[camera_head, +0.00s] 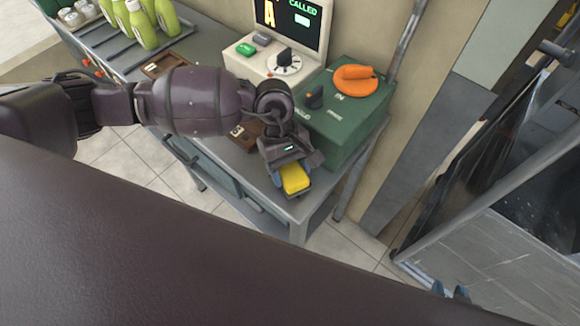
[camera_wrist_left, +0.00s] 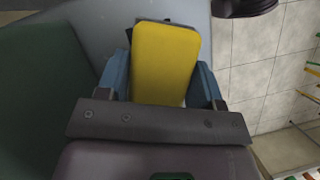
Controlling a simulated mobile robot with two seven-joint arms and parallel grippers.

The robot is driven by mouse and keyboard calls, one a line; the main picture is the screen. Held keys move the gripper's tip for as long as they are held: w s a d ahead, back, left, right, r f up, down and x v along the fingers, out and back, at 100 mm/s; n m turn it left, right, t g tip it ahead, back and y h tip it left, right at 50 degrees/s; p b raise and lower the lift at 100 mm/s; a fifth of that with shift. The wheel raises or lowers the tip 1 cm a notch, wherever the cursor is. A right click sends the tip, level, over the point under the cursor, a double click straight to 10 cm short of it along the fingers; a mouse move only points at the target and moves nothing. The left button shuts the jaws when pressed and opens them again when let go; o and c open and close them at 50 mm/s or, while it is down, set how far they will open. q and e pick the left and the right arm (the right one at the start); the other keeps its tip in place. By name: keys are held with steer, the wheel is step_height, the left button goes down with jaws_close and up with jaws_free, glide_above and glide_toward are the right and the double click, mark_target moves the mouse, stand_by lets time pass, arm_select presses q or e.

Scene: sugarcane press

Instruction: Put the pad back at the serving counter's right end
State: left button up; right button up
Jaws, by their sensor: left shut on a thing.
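The pad is a yellow block (camera_head: 295,178) at the right end of the grey serving counter (camera_head: 292,208). My left gripper (camera_head: 290,180) is shut on it from above. In the left wrist view the pad (camera_wrist_left: 165,62) sits between the two blue fingers, over grey counter surface. I cannot tell whether it touches the counter. The rest of that gripper is hidden behind my own body.
A green box (camera_head: 345,125) with an orange piece (camera_head: 355,79) on top stands right beside my left gripper. A white dial box (camera_head: 275,62) and a screen (camera_head: 292,20) stand behind. Green bottles (camera_head: 140,22) stand at the far left. Tiled floor lies in front.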

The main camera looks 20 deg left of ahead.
arm_select(q)
steer(key=shift+f, duration=0.2)
arm_select(e)
steer(key=shift+a+f, duration=0.15)
steer(key=shift+f, duration=0.05)
arm_select(q)
steer(key=shift+f, duration=0.1)
arm_select(e)
steer(key=shift+s+f, duration=0.1)
arm_select(q)
steer(key=shift+f, duration=0.1)
steer(key=o, duration=1.1)
arm_select(e)
steer(key=shift+s+d+f, duration=0.25)
steer(key=shift+s+f, duration=0.05)
steer(key=shift+s, duration=0.1)
steer(key=shift+w, duration=0.1)
